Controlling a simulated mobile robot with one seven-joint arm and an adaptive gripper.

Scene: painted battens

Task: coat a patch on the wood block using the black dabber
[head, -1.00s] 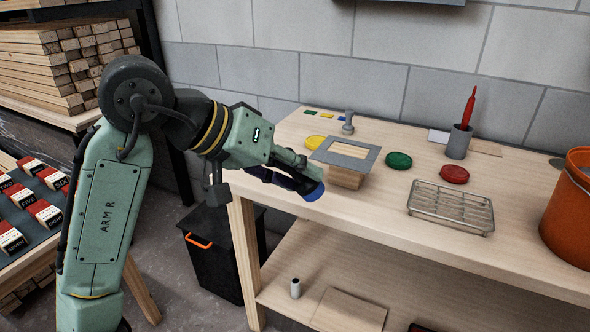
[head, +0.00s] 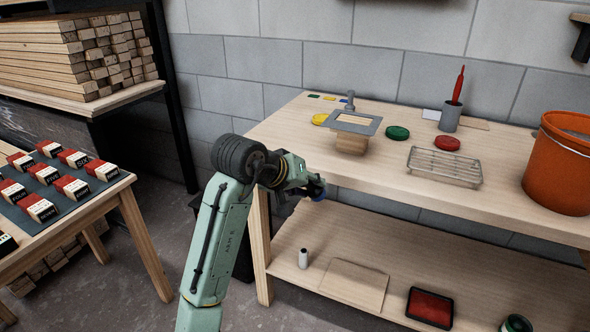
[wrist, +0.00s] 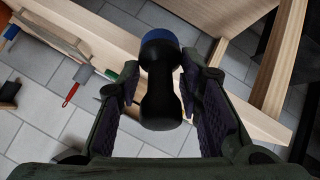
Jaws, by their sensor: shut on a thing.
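The wood block (head: 351,144) stands near the front left of the bench, with a grey plate with a rectangular opening (head: 369,129) on top. My gripper (head: 308,188) is shut on the black dabber, in front of the bench's left front edge, apart from the block. In the wrist view the dabber (wrist: 160,98) has a narrow-waisted black body and a blue end (wrist: 160,37) pointing away from my gripper (wrist: 160,85).
A wire rack (head: 445,167), a grey cup (head: 449,117) with a red tool and an orange bucket (head: 560,165) stand to the right. The lower shelf (head: 285,255) holds several items.

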